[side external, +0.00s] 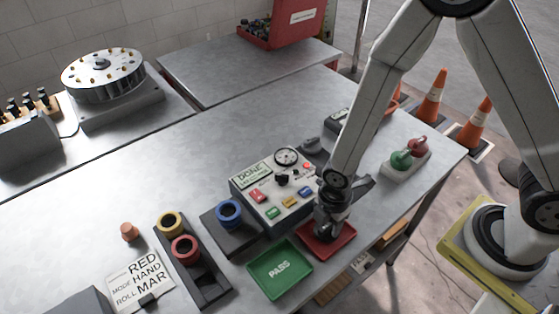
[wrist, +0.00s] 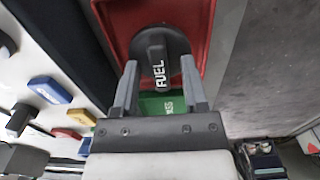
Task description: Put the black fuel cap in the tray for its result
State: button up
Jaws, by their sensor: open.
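The black fuel cap (wrist: 160,48), with white FUEL lettering on its grip bar, is over the floor of the red tray (wrist: 118,18) in the wrist view. The tray also shows in the side view (side external: 345,238). My gripper (wrist: 160,66) is open, with one finger on each side of the cap's grip bar. Whether the fingers touch the cap, I cannot tell. The green PASS tray (side external: 280,270) is empty, left of the red one.
The tester box (side external: 272,190), with a DONE display, a gauge and coloured buttons, stands just behind the trays. Left are a blue ring (side external: 229,212) on a dark block, a holder with yellow and red rings (side external: 186,250), and a card (side external: 141,281). Green and red knobs (side external: 402,159) stand right.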

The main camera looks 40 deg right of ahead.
aim_at(329, 224)
jog(key=shift+r, duration=0.1)
notch_tip(329, 224, up, 12)
dwell(1.1)
dwell(0.6)
jog(key=d+r+m+t, duration=0.2)
jog(key=d+m, duration=1)
jog(key=m, duration=0.6)
jog(key=shift+w+d+r+t, duration=0.15)
jog(key=shift+w+r+t, duration=0.2)
jog(key=shift+r, duration=0.4)
